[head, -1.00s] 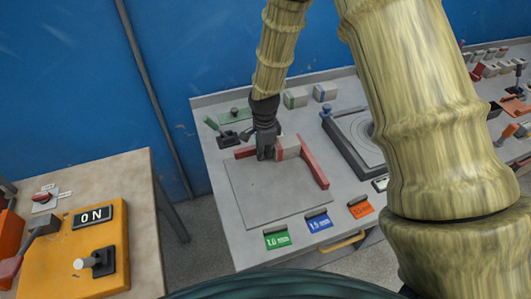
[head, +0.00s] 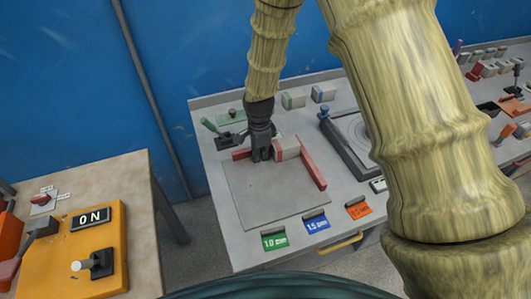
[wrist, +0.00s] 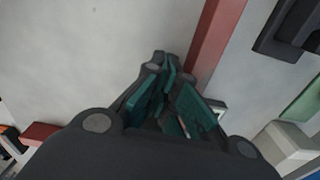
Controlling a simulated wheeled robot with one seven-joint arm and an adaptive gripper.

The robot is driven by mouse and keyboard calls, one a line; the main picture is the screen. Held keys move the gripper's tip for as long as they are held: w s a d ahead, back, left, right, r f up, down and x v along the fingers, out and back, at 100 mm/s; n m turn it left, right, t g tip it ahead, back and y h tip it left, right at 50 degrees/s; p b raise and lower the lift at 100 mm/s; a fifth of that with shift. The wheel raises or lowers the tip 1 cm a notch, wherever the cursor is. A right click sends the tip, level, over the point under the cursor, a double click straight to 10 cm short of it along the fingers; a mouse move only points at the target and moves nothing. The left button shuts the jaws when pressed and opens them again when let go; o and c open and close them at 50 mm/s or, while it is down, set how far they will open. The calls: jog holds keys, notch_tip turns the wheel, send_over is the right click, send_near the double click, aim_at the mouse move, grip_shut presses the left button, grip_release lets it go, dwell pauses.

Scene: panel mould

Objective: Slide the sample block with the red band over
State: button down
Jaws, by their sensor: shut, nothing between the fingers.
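The sample block with the red band (head: 287,148) is pale and sits in the corner between two red rails, the long right rail (head: 314,172) and the short left rail (head: 241,155), on the back of a grey plate (head: 262,198). My gripper (head: 262,156) is shut and empty, low beside the block's left, red-banded side. From the head view I cannot tell whether it touches the block. In the wrist view my gripper (wrist: 175,95) shows its teal finger pads close together. The long red rail (wrist: 217,42) passes just beyond them. The block is mostly hidden there.
Two more banded blocks, green-banded (head: 293,100) and blue-banded (head: 323,93), stand at the table's back. A green-handled lever (head: 222,138) stands left.

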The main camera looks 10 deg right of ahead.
jog(key=shift+s+a, duration=0.1)
jog(key=shift+a, duration=1)
notch_tip(320, 180, up, 10)
jog(key=b, duration=0.3)
